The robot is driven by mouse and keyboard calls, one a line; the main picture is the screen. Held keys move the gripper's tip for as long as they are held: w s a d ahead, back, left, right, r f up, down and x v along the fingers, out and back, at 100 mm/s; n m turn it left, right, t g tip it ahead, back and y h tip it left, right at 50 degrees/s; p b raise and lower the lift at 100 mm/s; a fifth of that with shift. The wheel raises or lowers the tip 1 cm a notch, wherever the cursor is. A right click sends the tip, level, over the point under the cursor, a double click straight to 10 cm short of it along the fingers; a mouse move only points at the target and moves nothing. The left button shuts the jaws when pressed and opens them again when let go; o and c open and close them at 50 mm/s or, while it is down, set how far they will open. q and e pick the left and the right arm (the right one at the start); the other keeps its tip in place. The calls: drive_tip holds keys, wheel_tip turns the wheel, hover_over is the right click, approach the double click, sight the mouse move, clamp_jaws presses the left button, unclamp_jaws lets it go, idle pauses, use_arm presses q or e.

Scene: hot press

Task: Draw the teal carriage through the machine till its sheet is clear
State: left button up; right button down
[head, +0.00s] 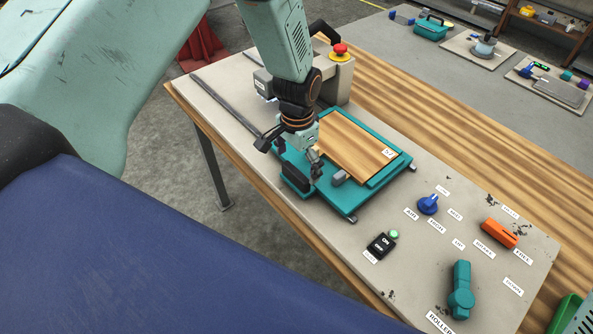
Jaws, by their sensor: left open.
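The teal carriage (376,183) lies on the pale machine bed in the middle of the head view. A wood-grained sheet (352,146) lies in its frame, with a small white label near its right corner. The far left part of the carriage and sheet is hidden behind my arm. A dark block (296,180) sits at the carriage's near left edge. My left gripper (315,172) is open, pointing down over that near edge, close beside the block. I cannot tell whether it touches.
The machine's beige housing (338,84) stands behind, with a red stop button (340,49) on top. A dark rail (224,101) runs along the bed. In front are a blue knob (428,205), black switch (382,245), orange control (499,233) and teal lever (461,290).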

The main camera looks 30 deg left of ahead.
sight(296, 172)
use_arm(q)
wheel_tip(296, 172, up, 8)
drive_tip(key=shift+r, duration=0.25)
drive_tip(key=shift+d, duration=0.15)
drive_tip(key=shift+s, duration=0.1)
drive_tip(key=f, duration=1.2)
drive_tip(key=shift+a+f, duration=0.1)
drive_tip(key=shift+a, duration=0.1)
